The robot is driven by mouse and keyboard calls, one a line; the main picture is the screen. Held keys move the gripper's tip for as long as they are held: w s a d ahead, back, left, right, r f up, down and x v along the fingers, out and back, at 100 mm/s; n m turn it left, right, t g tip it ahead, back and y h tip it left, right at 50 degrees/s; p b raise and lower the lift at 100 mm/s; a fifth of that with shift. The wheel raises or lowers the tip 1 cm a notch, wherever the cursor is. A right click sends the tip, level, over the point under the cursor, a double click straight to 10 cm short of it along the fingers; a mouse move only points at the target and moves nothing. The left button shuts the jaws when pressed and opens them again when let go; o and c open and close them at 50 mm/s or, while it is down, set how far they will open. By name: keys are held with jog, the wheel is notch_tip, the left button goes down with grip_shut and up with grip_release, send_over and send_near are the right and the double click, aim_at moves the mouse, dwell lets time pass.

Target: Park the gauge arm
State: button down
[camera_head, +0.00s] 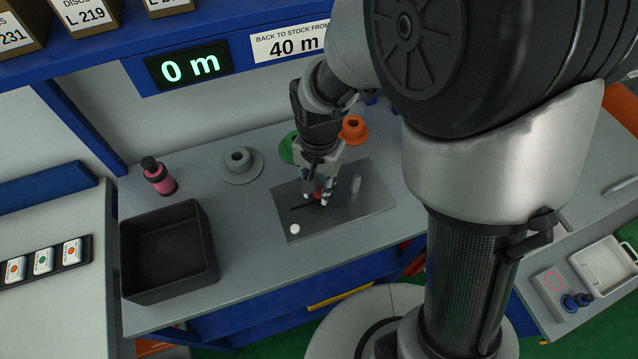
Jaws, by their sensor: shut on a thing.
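A dark grey metal plate (372,192) lies on the grey bench. My gripper (319,198) points down over the middle of the plate, with its fingers closed around a small red part (317,190). A thin dark bar (301,206) sticks out to the left from beneath the fingers; it looks like the gauge arm, with the red part as its knob. My fingers hide most of it, and I cannot tell how the bar and the red part join. A short white round peg (295,229) stands near the plate's front left corner. A pale upright pin (356,185) is right of my gripper.
A grey spool (239,165), a green spool (287,149) and an orange spool (354,130) stand behind the plate. A pink bottle (158,176) and an empty black bin (212,262) are at left.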

aim_at(298, 207)
jog(key=a, duration=0.2)
jog(key=s+a, duration=0.1)
jog(key=a, duration=0.1)
jog(key=shift+s+a+p, duration=0.15)
jog(key=shift+a+p, duration=0.2)
jog(key=c, duration=1.8)
grip_release()
jog(key=o, duration=0.4)
jog(key=shift+a, duration=0.15)
jog(key=shift+c, duration=0.2)
jog(key=shift+o, duration=0.5)
